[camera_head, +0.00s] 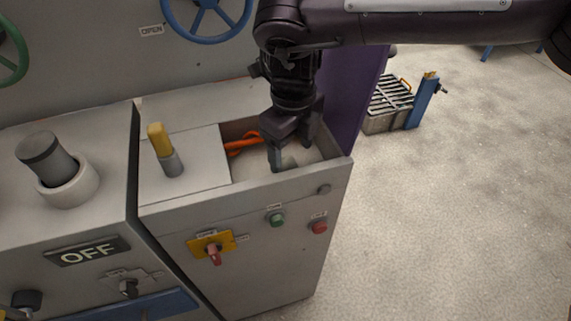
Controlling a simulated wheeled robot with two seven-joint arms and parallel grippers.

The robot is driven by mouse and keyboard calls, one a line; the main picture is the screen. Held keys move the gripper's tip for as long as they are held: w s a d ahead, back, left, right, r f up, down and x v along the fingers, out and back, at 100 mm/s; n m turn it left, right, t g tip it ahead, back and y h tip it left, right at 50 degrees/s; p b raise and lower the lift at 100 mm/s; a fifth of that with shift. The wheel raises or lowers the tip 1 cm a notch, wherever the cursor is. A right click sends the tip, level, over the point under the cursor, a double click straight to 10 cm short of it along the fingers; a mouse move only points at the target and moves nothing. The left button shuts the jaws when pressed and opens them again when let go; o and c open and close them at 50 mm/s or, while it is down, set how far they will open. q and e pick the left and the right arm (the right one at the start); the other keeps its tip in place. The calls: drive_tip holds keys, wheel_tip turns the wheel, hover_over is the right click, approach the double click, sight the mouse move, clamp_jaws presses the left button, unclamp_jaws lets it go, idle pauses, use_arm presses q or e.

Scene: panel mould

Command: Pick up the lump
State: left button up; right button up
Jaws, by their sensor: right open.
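My right gripper (292,156) reaches down from the upper right into an open recess in the top of a grey cabinet. Its fingers point down and stand apart. A small grey-green lump (289,162) lies on the recess floor, low between the fingers or just beside them. The near finger hides part of it, and I cannot tell whether they touch. My left gripper is not in view.
An orange tool-like thing (243,143) lies at the recess's left. The recess's front wall (290,176) is close to the fingers. A yellow-topped lever (160,145) stands left on the cabinet top. A purple panel (350,105) rises behind. Open floor lies right.

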sight(288, 163)
drive_tip(key=f, duration=0.4)
drive_tip(key=shift+w+a+f, duration=0.15)
drive_tip(key=shift+a+f, duration=0.15)
drive_tip(key=shift+f, duration=0.2)
drive_tip(key=c, duration=0.6)
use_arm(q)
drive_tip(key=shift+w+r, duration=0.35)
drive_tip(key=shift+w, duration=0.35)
use_arm(e)
drive_tip(key=c, duration=0.5)
